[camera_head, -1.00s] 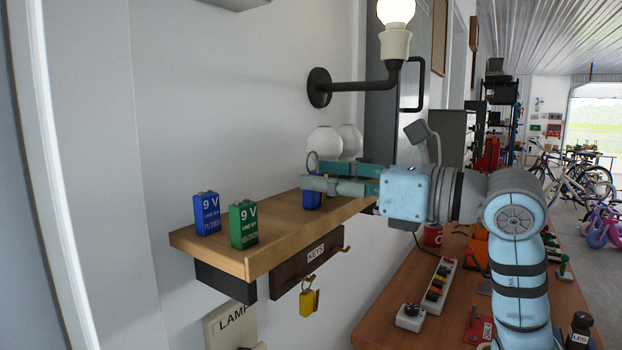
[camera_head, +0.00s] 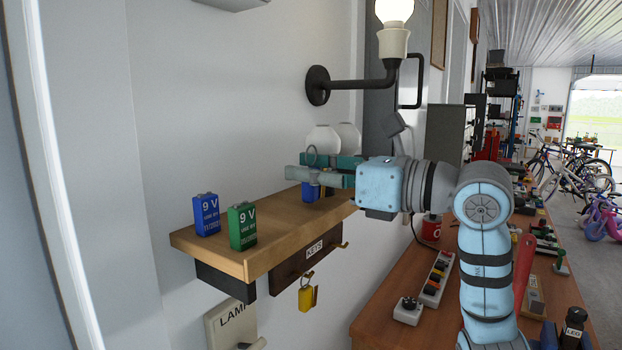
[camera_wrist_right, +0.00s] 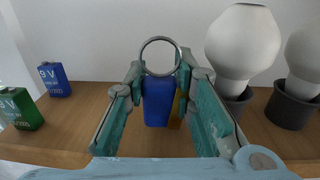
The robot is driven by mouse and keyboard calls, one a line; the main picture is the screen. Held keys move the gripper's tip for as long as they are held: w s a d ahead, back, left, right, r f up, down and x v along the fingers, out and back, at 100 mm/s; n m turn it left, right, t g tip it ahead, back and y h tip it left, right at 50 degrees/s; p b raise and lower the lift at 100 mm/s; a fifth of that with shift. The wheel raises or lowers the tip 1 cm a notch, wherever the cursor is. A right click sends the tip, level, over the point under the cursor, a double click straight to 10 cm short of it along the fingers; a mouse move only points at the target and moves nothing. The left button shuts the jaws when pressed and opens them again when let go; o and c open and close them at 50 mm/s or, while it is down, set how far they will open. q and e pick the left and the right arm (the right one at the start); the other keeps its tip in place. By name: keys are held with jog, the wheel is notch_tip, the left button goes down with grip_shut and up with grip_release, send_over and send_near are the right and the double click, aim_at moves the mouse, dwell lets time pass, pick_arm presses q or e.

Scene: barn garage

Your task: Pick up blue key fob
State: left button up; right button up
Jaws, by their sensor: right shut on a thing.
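The blue key fob (camera_wrist_right: 157,105) with its metal ring (camera_wrist_right: 159,42) is upright between the fingers of my right gripper (camera_wrist_right: 160,80) in the wrist view. In the head view the blue fob (camera_head: 310,191) shows below the fingers of my right gripper (camera_head: 318,174), over the wooden shelf, with its ring above them. The gripper is shut on it, and the fingers hide part of the fob. Whether the fob's bottom touches the shelf I cannot tell. My left gripper is in neither view.
The wooden shelf (camera_head: 283,223) carries a blue 9 V battery (camera_head: 206,214), a green one (camera_head: 242,227) and white bulbs (camera_wrist_right: 243,45). A yellow thing (camera_wrist_right: 177,108) is beside the fob. A yellow key fob (camera_head: 306,298) hangs below. The shelf's middle is clear.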

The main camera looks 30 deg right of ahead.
notch_tip(320, 180, up, 19)
jog(key=p, duration=0.5)
jog(key=shift+d, duration=0.1)
